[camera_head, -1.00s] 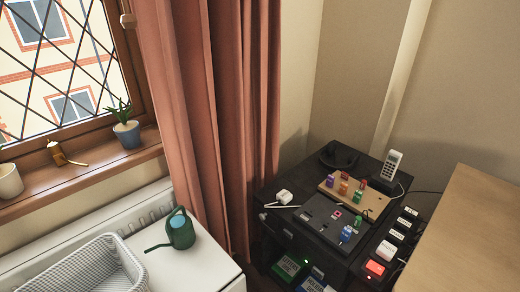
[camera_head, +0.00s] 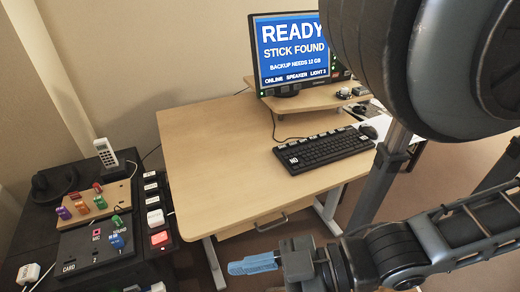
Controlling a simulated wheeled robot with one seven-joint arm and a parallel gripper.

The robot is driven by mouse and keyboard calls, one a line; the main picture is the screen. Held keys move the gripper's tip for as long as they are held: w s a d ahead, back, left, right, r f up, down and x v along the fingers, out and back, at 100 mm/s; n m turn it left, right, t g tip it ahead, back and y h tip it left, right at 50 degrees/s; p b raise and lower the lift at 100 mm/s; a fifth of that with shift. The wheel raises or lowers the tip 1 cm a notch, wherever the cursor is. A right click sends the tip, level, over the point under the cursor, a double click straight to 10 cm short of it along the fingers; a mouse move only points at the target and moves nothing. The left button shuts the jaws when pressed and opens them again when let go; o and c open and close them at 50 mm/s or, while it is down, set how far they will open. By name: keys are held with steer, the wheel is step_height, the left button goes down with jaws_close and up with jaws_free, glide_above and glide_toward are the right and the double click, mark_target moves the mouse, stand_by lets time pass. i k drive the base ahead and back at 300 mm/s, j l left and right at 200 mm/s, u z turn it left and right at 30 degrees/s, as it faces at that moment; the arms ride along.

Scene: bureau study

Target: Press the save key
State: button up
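A black keyboard (camera_head: 323,149) lies on the wooden desk. One white key (camera_head: 293,160) stands out at its left front corner; its short marking is too small to read surely. I cannot make out a key marked save in this view. My gripper (camera_head: 256,263) is at the bottom, in front of the desk and well apart from the keyboard. A light blue, finger-like piece points left from it. I cannot tell whether this is part of the gripper or a held thing.
A monitor (camera_head: 291,49) reads "READY STICK FOUND, BACKUP NEEDS 12 GB". The desk (camera_head: 215,150) is bare on its left. A black cabinet (camera_head: 75,262) at left bears a phone (camera_head: 106,153), coloured plugs, a red button (camera_head: 159,239) and white labelled plates. My arm fills the right side.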

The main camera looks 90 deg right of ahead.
mark_target(282, 147)
steer(key=k+j, duration=0.15)
steer(key=k, duration=0.4)
steer(key=k+j+z, duration=0.1)
steer(key=k, duration=0.45)
steer(key=k+z, duration=0.1)
steer(key=z, duration=1.65)
